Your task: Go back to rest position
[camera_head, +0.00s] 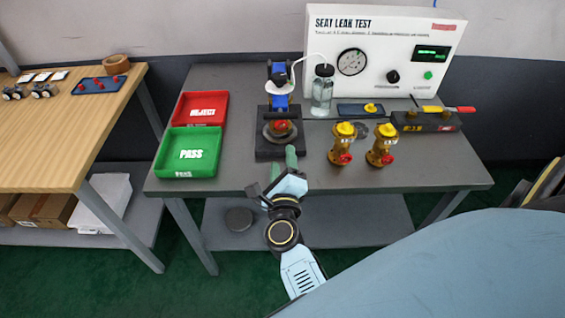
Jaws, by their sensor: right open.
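My right gripper (284,163) reaches up from the bottom of the head view to the front edge of the grey table (245,95). Its green fingers are apart, with nothing visible between them. They point at the dark test fixture (268,153), which stands just beyond them. I cannot tell whether a fingertip touches the fixture. My left gripper does not show.
A red REJECT tray (200,95) and a green PASS tray (162,154) are on the left. Two brass valves (343,137) (382,138) stand on the right. A white seat leak tester (325,40) and a bottle (321,95) are behind. A wooden table (60,140) is far left.

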